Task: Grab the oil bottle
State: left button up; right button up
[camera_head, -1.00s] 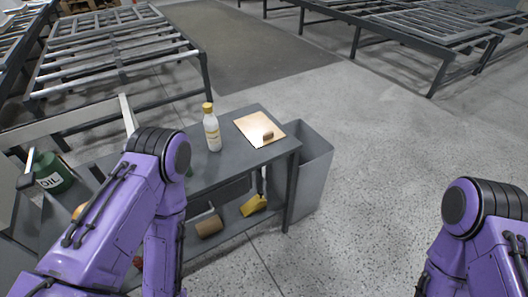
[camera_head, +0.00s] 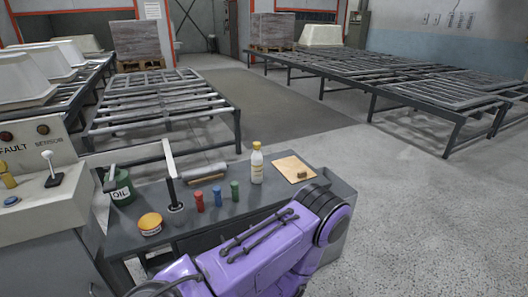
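Neither of my grippers is in view. Nothing touches the oil bottle in what I see.
On the table (camera_head: 219,211) are a round yellow tin (camera_head: 150,224), red (camera_head: 199,201), blue (camera_head: 217,196) and green (camera_head: 235,190) cylinders, a white yellow-capped bottle (camera_head: 257,167) and a tan board (camera_head: 294,169). The console (camera_head: 40,200) borders it at left.

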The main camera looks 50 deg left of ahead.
aim_at(256, 157)
jog(key=i, duration=1.55)
jog(key=u, duration=0.7)
jog(key=i, duration=0.8)
jog(key=u, duration=1.45)
jog(key=i, duration=0.7)
jog(key=u, duration=0.8)
